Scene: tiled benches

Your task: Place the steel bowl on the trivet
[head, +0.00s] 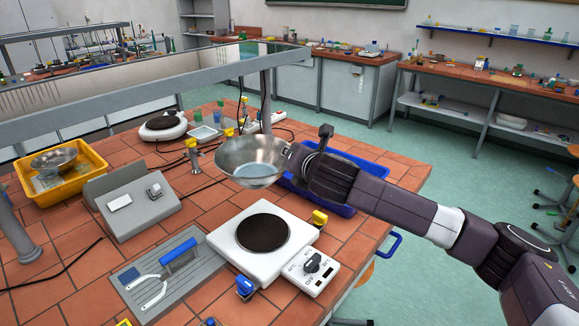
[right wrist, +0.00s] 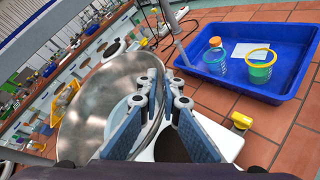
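The steel bowl (head: 252,165) is wide, shiny and roughly upright above the tiled bench, behind the white hot plate (head: 262,238). My right gripper (head: 290,158) is at the bowl's right rim. In the right wrist view, the bowl (right wrist: 95,95) fills the left side, and its rim runs between the two blue-padded fingers of my right gripper (right wrist: 160,115). The gripper is shut on the rim. A flat grey ribbed board (head: 205,268) lies at the front left of the bench; I cannot tell whether it is the trivet. My left gripper is not in view.
A blue tray (right wrist: 215,80) holds beakers behind my right gripper. A yellow tray (head: 88,183) with another bowl stands at left. A grey sloped box (head: 155,212), a second round plate (head: 163,122) and a grey overhead frame (head: 150,90) are near.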

